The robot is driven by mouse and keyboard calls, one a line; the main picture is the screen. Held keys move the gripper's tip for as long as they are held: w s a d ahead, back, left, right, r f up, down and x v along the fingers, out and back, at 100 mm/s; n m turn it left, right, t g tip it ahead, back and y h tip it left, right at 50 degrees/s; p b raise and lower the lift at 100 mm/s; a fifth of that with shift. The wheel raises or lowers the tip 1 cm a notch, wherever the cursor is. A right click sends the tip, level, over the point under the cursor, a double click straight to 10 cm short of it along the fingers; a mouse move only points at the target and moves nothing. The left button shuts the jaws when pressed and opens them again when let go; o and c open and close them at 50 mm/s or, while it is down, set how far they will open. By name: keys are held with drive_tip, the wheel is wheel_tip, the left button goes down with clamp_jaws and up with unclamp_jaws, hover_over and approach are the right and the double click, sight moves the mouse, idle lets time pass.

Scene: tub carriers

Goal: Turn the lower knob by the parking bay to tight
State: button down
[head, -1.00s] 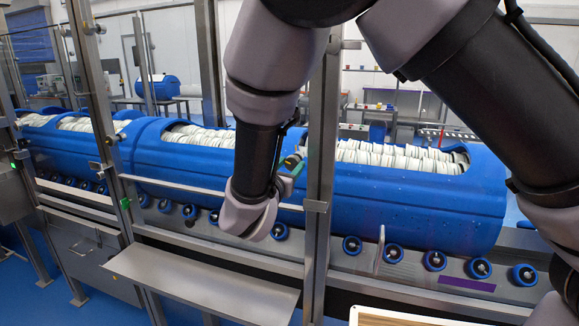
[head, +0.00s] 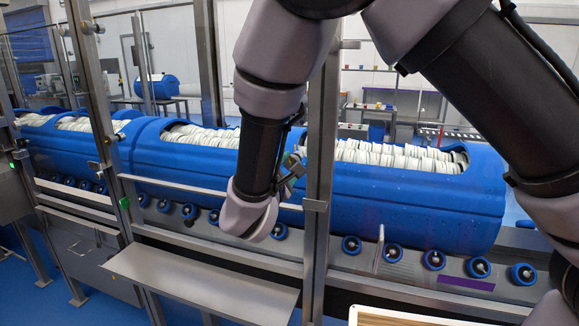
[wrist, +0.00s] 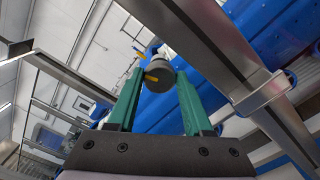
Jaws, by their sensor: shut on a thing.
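In the wrist view a dark grey round knob (wrist: 158,84) with a yellow pointer sits between the green fingers of my gripper (wrist: 159,76). The fingers are closed on its sides. I cannot tell from the pointer whether it stands at tight, and no label is readable. A second yellow part (wrist: 138,52) shows just beyond it, partly hidden. In the head view my gripper (head: 292,168) is beside the steel post (head: 321,140), in front of the blue tub carrier. The knob is not clearly visible there.
Long blue tub carriers (head: 400,205) filled with white items lie on a roller line behind steel posts and rails. A steel shelf (head: 200,278) juts out below my gripper. A steel post with a bracket (wrist: 265,92) passes close to my fingers.

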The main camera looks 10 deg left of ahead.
drive_tip(key=shift+f+m, duration=0.1)
drive_tip(key=shift+m, duration=1.8)
drive_tip(key=shift+c, duration=1.5)
unclamp_jaws()
drive_tip(key=shift+s, duration=0.15)
drive_tip(key=s, duration=1)
drive_tip(key=shift+s+a, duration=0.3)
drive_tip(key=shift+a, duration=0.05)
